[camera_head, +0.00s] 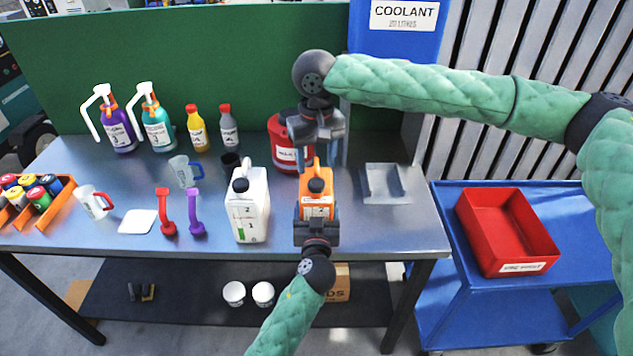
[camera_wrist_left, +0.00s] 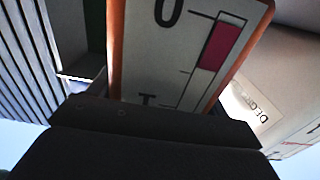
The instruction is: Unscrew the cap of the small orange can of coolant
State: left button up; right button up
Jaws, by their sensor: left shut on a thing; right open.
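The small orange can of coolant (camera_head: 317,206) stands upright near the front edge of the bench, with a dark cap (camera_head: 316,186) on its top. My left gripper (camera_head: 316,219) is shut on the can's body from the front. In the left wrist view the can's label (camera_wrist_left: 190,50), with a scale and a red bar, fills the middle above the dark gripper body. My right gripper (camera_head: 318,160) is open, pointing down just above and behind the can. A gap to the cap is hard to judge.
A white can (camera_head: 248,205) stands close on the left; it also shows in the left wrist view (camera_wrist_left: 285,95). A red can (camera_head: 285,145) is behind, partly hidden. A grey metal tray (camera_head: 385,185) lies right. A red bin (camera_head: 508,232) sits on the blue cart (camera_head: 450,215).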

aim_at(316, 182)
jog(key=shift+s+a+f, duration=0.15)
jog(key=shift+a+f, duration=0.05)
jog(key=shift+f, duration=0.05)
jog(key=shift+a+r, duration=0.1)
jog(key=m, duration=0.4)
jog(key=r+m, duration=0.1)
jog(key=m, duration=0.1)
jog(key=shift+w, duration=0.25)
jog(key=m, duration=0.3)
jog(key=shift+d+r, duration=0.1)
jog(key=shift+d, duration=0.1)
jog(key=m, duration=0.4)
jog(key=shift+w+d, duration=0.1)
jog(key=shift+d, duration=0.05)
jog(key=shift+m, duration=0.3)
jog(key=shift+f, duration=4.05)
jog(key=shift+c, duration=0.4)
